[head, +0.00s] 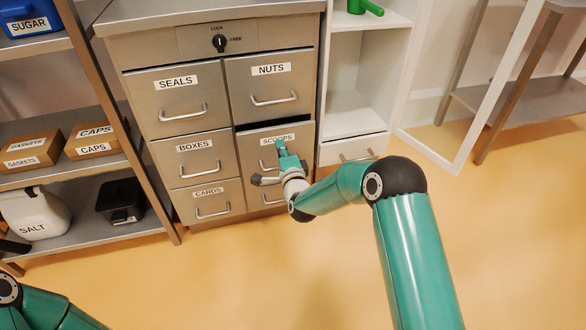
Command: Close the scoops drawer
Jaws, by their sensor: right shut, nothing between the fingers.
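The scoops drawer (250,144) is in the right column of the grey metal cabinet, under the nuts drawer (287,82). A dark gap shows along its top edge, and its front stands a little out from the cabinet. My right gripper (262,180) is shut and empty, in front of the lower part of the scoops drawer. It hides part of that drawer's front and handle; I cannot tell whether it touches them. My left gripper is out of view; only part of my left arm shows at the bottom left.
The seals (150,91), boxes (188,160) and cards (190,192) drawers look shut. The lock knob (220,43) is on the cabinet's top panel. A shelf rack (75,178) stands left, and a white cabinet (352,122) with an open door stands right. The floor in front is clear.

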